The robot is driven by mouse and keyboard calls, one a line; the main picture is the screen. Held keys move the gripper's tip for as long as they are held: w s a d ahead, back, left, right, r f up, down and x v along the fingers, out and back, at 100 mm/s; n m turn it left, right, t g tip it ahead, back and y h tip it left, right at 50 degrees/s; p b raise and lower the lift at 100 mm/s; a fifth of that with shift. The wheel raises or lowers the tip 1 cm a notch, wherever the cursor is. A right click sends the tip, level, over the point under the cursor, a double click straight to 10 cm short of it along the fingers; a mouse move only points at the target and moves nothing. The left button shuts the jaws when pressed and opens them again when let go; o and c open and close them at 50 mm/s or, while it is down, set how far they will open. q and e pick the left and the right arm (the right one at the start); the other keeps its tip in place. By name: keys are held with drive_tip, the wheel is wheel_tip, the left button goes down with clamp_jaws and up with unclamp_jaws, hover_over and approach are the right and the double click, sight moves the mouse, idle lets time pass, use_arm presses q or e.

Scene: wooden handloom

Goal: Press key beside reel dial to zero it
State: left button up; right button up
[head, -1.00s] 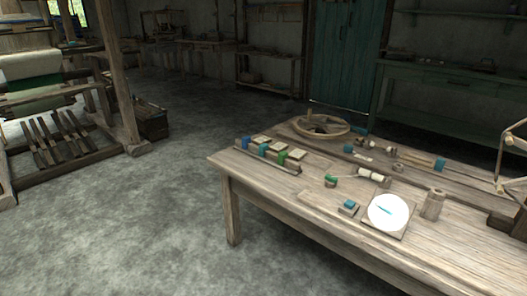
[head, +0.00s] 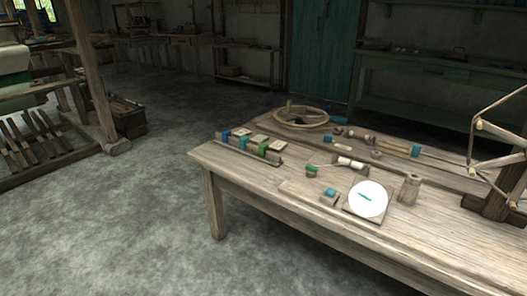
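A round white dial (head: 368,199) with a blue-green hand is mounted on a square wooden plate (head: 375,217) on the wooden table (head: 290,190). Just left of it, apart from the plate, a small block with a blue-green top, the key (head: 329,194), sits on the table. A wooden reel (head: 497,140) with thin arms stands at the right end of the table, partly cut off by the picture edge. Neither of my grippers shows in the head view.
A rack of blue and green blocks with pale squares (head: 252,145) lies near the table's left end. A wooden wheel (head: 301,117) lies at the back. Spools and a wooden cylinder (head: 410,188) stand near the dial. A loom (head: 60,90) stands at left. Grey floor between is clear.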

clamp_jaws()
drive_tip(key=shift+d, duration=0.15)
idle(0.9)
